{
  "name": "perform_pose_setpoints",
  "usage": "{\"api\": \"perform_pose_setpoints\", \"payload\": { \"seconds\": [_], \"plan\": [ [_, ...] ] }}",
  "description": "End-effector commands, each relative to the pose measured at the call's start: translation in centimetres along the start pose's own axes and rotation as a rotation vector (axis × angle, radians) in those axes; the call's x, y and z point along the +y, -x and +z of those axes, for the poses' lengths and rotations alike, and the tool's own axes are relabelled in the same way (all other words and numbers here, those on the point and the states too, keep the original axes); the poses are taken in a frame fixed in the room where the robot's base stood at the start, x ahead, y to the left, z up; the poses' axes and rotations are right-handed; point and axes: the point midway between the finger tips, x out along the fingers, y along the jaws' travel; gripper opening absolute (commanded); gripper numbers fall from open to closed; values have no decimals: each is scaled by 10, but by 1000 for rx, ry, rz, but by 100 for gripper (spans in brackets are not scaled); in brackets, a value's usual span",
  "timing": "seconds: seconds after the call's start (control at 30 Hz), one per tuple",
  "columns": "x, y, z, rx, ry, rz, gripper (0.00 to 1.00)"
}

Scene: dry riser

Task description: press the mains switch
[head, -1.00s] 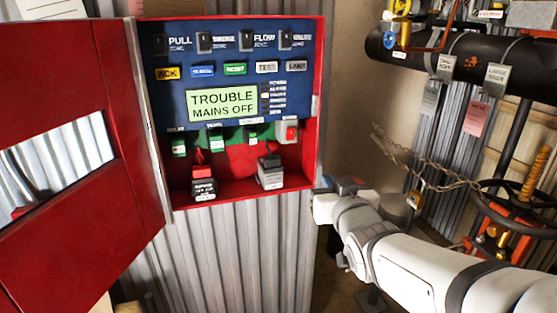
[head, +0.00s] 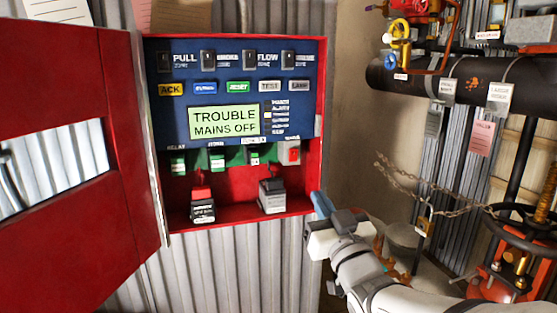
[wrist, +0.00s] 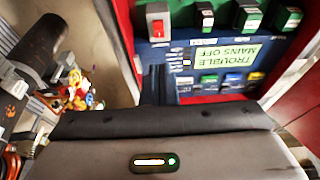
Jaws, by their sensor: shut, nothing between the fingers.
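The mains switch appears to be the red rocker in a grey housing (head: 293,153) at the right of the green row inside the open red cabinet. In the wrist view the red rocker (wrist: 158,24) shows at the top, with the picture upside down. Its small label is unreadable. The panel display (head: 224,122) reads "TROUBLE MAINS OFF". My gripper (head: 322,204) is shut and empty, below and right of the switch at the cabinet's lower right corner. In the wrist view its dark fingers (wrist: 155,82) point toward the panel, apart from the switch in the picture.
The red cabinet door (head: 85,150) stands open at left. Two plugged blocks, one red-topped (head: 202,205) and one grey (head: 271,195), sit on the cabinet floor. At right are a black pipe (head: 465,82) with tags, a chain (head: 440,190) and a handwheel.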

Motion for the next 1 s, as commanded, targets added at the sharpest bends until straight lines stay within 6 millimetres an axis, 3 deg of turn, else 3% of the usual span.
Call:
{"api": "perform_pose_setpoints", "payload": {
  "seconds": [0.53,0.8,1.0],
  "plan": [
    [0,-51,-5,-6,-1,1,0],
    [0,-107,-2,0,0,0,0],
    [0,-130,-1,-1,1,1,0]
  ]
}}
